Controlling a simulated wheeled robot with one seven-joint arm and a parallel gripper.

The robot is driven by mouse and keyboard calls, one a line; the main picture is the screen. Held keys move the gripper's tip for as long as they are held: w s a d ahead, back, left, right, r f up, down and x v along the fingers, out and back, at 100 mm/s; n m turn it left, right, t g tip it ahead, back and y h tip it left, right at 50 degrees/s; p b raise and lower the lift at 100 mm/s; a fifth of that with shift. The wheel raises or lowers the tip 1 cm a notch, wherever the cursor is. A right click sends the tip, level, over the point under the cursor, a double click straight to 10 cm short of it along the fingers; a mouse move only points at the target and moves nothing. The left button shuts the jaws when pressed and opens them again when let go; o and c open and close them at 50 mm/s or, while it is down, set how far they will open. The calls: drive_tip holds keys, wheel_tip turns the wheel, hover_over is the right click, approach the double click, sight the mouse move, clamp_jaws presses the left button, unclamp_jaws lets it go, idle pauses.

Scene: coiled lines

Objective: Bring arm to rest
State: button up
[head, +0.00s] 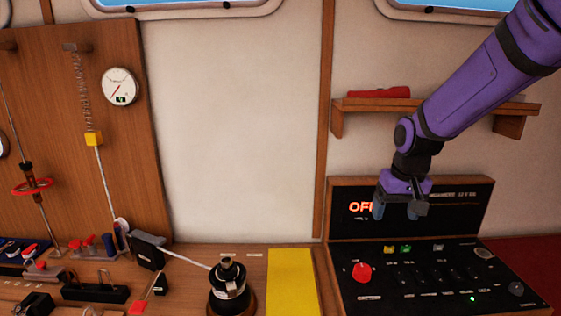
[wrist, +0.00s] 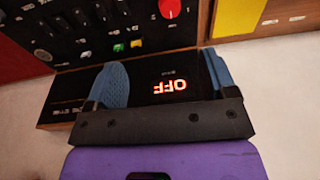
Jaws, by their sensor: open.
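My purple arm reaches in from the upper right in the head view. My gripper (head: 398,211) hangs in front of the black control panel's upright display face (head: 460,208). Its two blue fingers are apart with nothing between them, and it partly covers the red lit "OFF" text. In the wrist view my gripper (wrist: 160,82) shows both blue fingers spread, with the "OFF" display (wrist: 172,87) seen between them. I cannot tell whether the fingers touch the panel.
The panel's sloped face has a red knob (head: 362,272) and several switches. A shelf (head: 437,105) with a red object (head: 379,93) is above, behind my arm. A yellow sheet (head: 291,281) and a black winch-like drum (head: 229,287) are left. The white wall (head: 230,120) between is bare.

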drive_tip(key=s+d+r+t, duration=0.1)
drive_tip(key=s+r, duration=0.5)
drive_tip(key=s, duration=0.6)
drive_tip(key=s+d+r+t, duration=0.2)
drive_tip(key=s+r, duration=0.4)
drive_tip(key=s, duration=0.6)
drive_tip(key=shift+s+d+r+t, duration=0.25)
drive_tip(key=shift+d+t, duration=0.05)
drive_tip(key=shift+d, duration=0.35)
